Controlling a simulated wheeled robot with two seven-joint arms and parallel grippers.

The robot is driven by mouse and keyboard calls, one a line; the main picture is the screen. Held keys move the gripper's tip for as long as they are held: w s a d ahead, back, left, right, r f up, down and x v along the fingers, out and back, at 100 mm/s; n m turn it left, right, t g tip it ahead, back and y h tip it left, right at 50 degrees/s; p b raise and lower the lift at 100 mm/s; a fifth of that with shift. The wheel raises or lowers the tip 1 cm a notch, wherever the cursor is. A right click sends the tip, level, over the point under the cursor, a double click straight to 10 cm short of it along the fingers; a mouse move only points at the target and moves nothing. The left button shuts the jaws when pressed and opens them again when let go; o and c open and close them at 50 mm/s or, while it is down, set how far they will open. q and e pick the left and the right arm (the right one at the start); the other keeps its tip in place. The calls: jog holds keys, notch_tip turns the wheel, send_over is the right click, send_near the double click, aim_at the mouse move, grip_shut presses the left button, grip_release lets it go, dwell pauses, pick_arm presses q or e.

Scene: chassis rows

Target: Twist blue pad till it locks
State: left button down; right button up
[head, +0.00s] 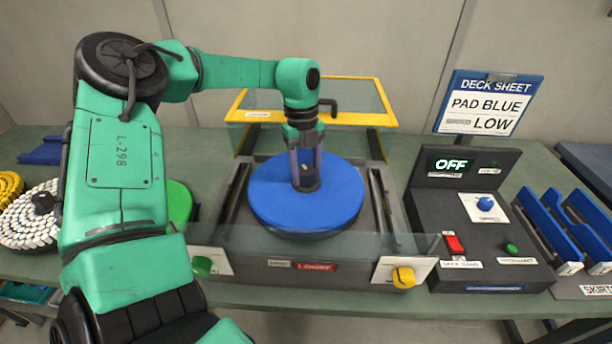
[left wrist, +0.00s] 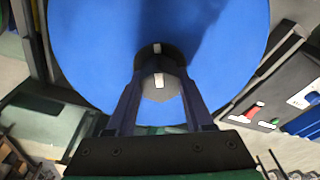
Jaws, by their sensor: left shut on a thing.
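The blue pad (head: 275,200) is a large round disc lying flat in the dark machine deck at the middle of the table. My left gripper (head: 307,186) points down at the pad's centre and is shut on its small dark hub. In the left wrist view the pad (left wrist: 95,55) fills the upper part, and my left gripper (left wrist: 158,85) has its fingers on either side of the hub (left wrist: 157,62), which carries white marks. Whether the pad is locked cannot be told. My right gripper is not in view.
A yellow-framed clear guard (head: 245,113) stands behind the deck. A control box (head: 470,215) at right reads OFF. A sign (head: 488,103) says PAD BLUE, LOW. A green pad (head: 179,205) and a white bristled disc (head: 30,222) lie left. Blue skirts (head: 548,232) stand at far right.

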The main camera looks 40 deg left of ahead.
pick_arm(q)
jog(key=m, duration=0.4)
jog(key=shift+d+f+m+y, duration=0.1)
jog(key=shift+m+y, duration=0.2)
jog(key=shift+m, duration=0.1)
jog(key=m, duration=0.2)
jog(key=shift+m+g, duration=0.4)
jog(key=shift+c, duration=0.8)
grip_release()
jog(key=shift+b, duration=0.3)
jog(key=shift+r, duration=0.3)
notch_tip(320, 180, up, 14)
jog(key=w+a, duration=0.1)
jog(key=w, duration=0.1)
